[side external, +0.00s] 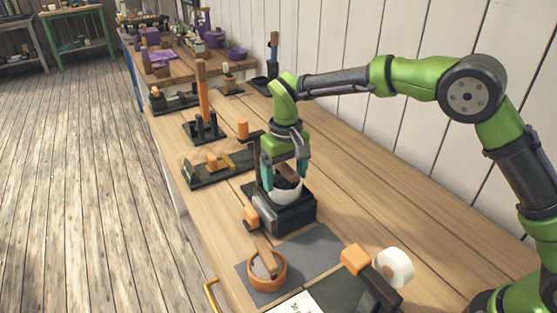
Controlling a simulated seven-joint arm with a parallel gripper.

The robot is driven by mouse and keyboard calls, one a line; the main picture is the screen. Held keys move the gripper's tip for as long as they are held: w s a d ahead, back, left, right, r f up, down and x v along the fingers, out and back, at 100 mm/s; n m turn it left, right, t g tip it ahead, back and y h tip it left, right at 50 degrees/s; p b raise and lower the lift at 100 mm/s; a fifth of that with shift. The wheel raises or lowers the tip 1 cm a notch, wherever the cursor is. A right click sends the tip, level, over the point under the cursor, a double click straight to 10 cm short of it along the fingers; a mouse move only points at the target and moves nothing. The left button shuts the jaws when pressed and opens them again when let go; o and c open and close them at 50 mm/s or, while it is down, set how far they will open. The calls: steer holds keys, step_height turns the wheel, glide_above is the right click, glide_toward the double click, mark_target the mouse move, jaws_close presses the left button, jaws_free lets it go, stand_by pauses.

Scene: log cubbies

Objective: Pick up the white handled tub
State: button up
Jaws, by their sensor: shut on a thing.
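The white handled tub (286,192) is a small white round vessel with a dark brown handle (287,172) sticking up. It is at the centre of the side external view, over a black box-like stand (290,215). My gripper (284,178), with teal fingers, points down at the tub and is shut on it. The fingers hide part of the tub. I cannot tell whether the tub rests on the stand or hangs just above it.
A wooden tub with a handle (267,271) stands on a grey mat (318,247) in front. A white roll (394,266) is at the front right. Black holders with orange blocks (214,168) line the bench's left side. The bench right of the stand is clear up to the wall.

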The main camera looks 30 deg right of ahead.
mark_target(287, 166)
steer(key=shift+r, duration=0.1)
steer(key=shift+r, duration=0.5)
steer(key=r, duration=0.2)
steer(key=shift+s+d+r, duration=0.1)
steer(key=shift+s+r, duration=0.2)
steer(key=s+d+r, duration=0.1)
steer(key=s+d, duration=0.1)
steer(key=s, duration=0.5)
steer(key=s+d, duration=0.3)
steer(key=s, duration=0.4)
steer(key=shift+w+a+f, duration=0.35)
steer(key=shift+a+f, duration=0.2)
steer(key=shift+f, duration=1.45)
steer(key=shift+w+a+f, duration=0.3)
steer(key=shift+a+f, duration=0.2)
steer(key=shift+f, duration=1.5)
steer(key=shift+w+a+f, duration=0.35)
steer(key=shift+a+f, duration=0.2)
steer(key=shift+f, duration=1.45)
